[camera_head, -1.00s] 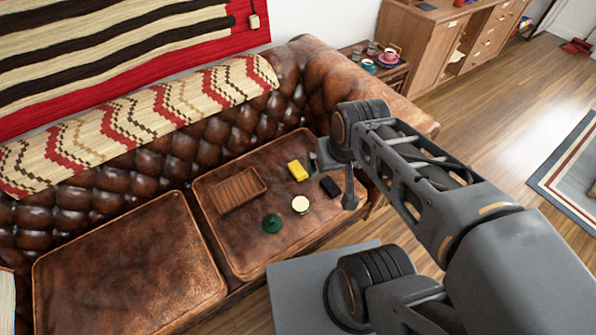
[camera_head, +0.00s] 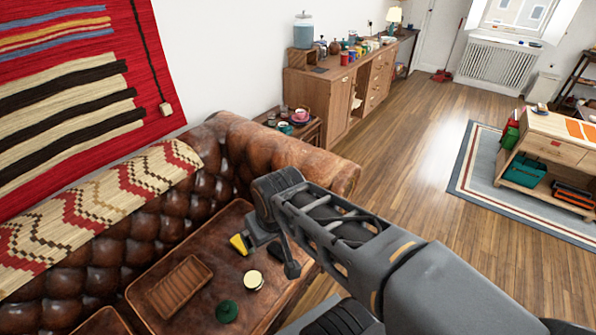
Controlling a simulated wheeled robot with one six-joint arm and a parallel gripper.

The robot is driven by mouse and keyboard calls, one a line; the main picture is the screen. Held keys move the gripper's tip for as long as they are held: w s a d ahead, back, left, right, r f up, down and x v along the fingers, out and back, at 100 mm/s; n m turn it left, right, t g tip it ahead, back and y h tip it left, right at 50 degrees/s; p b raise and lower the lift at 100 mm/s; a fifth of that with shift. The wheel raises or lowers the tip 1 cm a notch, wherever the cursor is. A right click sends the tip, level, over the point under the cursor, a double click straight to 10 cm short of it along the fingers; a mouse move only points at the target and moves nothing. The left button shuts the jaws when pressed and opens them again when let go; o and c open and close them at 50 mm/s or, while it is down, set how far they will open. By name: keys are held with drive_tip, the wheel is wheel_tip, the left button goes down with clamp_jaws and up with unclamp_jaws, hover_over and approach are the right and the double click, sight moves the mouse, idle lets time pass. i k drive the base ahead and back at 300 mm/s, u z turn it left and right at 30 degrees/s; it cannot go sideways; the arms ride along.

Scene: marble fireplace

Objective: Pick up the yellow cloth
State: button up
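The yellow cloth (camera_head: 238,244) is a small yellow patch near the back of the brown leather sofa seat (camera_head: 215,262). The end of my arm is above the seat, and my gripper (camera_head: 254,238) is just right of the cloth and overlaps its right side in this view. The fingers are small and dark. I cannot tell whether they touch the cloth or how far apart they are.
On the seat are a brown ribbed tray (camera_head: 180,287), a dark green round object (camera_head: 226,311), a round cream-topped object (camera_head: 253,280) and a black object (camera_head: 276,250). The sofa arm (camera_head: 300,165) rises behind. Wooden floor (camera_head: 420,150) lies open to the right.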

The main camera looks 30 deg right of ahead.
sight(236, 241)
drive_tip(key=u, duration=1.55)
drive_tip(key=k, duration=0.95)
drive_tip(key=z, duration=0.85)
drive_tip(key=i, duration=0.95)
